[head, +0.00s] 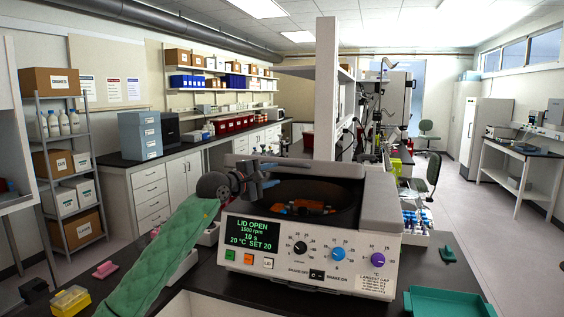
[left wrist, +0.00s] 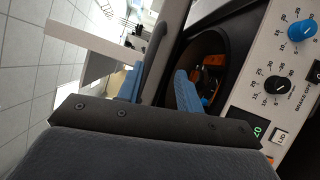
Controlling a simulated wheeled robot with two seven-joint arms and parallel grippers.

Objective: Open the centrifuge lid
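The centrifuge (head: 310,245) stands on the dark bench in front of me. Its display (head: 252,234) reads LID OPEN, and its round bowl is uncovered, with orange parts of the rotor (head: 305,207) showing inside. A grey slab (head: 300,169) runs along the back of the bowl; I cannot tell whether it is the raised lid or part of the housing. My left gripper (head: 266,178) is at the bowl's left rim. Its blue fingers are apart. In the left wrist view the fingers (left wrist: 158,86) straddle a grey edge, with no clear grip on it. My right gripper is out of view.
The LID button (head: 267,263) sits below the display. A teal tray (head: 447,302) lies at the front right of the bench. A yellow box (head: 70,303) and a pink item (head: 105,270) lie at the left. A white post (head: 326,90) rises behind the centrifuge.

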